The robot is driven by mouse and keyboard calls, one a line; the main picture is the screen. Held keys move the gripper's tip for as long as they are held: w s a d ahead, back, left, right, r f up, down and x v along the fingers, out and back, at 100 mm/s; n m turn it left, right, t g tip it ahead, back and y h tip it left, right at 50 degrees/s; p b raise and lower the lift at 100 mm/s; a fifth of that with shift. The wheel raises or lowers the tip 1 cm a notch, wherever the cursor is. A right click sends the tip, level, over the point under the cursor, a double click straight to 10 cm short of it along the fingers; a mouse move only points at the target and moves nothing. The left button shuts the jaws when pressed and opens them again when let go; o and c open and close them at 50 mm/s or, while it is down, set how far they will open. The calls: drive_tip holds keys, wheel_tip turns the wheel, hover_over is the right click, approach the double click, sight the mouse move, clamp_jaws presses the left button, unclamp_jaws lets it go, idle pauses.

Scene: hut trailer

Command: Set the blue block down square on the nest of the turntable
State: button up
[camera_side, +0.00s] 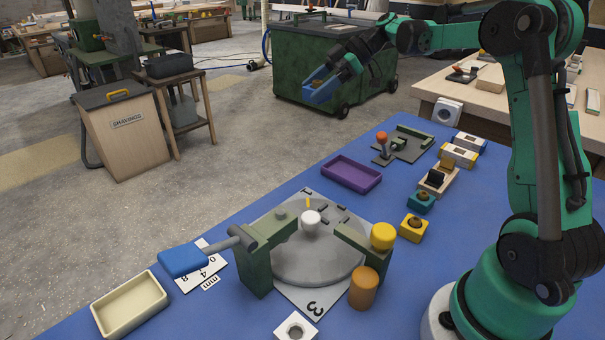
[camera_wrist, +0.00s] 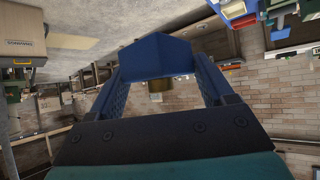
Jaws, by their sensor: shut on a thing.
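My gripper (camera_side: 328,76) is raised high above the far edge of the blue table and is tilted. It is shut on the blue block (camera_side: 316,92). In the wrist view the blue block (camera_wrist: 158,56) sits between the two fingers, with a brass-coloured stub below it. The grey turntable (camera_side: 305,266) lies far below my gripper, nearer the camera. The block is well apart from the turntable.
Green posts stand at the turntable's left (camera_side: 254,265) and right (camera_side: 362,249), the left with a blue-handled lever (camera_side: 184,261). A yellow cap (camera_side: 383,236) and orange cylinder (camera_side: 363,288) stand right. A purple tray (camera_side: 351,173) lies behind, a cream tray (camera_side: 130,304) front left.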

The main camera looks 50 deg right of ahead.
sight(331, 172)
wheel_tip(331, 172, down, 20)
drive_tip(key=shift+r, duration=0.2)
idle(0.4)
drive_tip(key=o, duration=1.3)
drive_tip(key=shift+f, duration=0.1)
drive_tip(key=shift+f, duration=0.1)
drive_tip(key=v, duration=0.4)
drive_tip(key=shift+s+d+r, duration=0.1)
drive_tip(key=shift+d+r, duration=0.15)
drive_tip(key=shift+s+d+r, duration=0.1)
drive_tip(key=shift+s+r, duration=0.05)
drive_tip(key=shift+r, duration=0.15)
drive_tip(key=s+a+r+m+g+h, duration=0.1)
drive_tip(key=s+a+r+m+h, duration=0.1)
drive_tip(key=a+r+m+h, duration=0.25)
drive_tip(key=s+a+r+m+h, duration=0.1)
drive_tip(key=s+a+r+m, duration=0.2)
drive_tip(key=a+r, duration=0.4)
drive_tip(key=s+a+m+h, duration=0.1)
drive_tip(key=s, duration=0.1)
drive_tip(key=s+a+f+m+t+h, duration=0.1)
drive_tip(key=s+a, duration=0.1)
drive_tip(key=s+a+m+t+h, duration=0.1)
drive_tip(key=s, duration=0.2)
drive_tip(key=shift+a+f+m, duration=0.15)
drive_tip(key=shift+a+m, duration=0.2)
drive_tip(key=shift+a, duration=0.05)
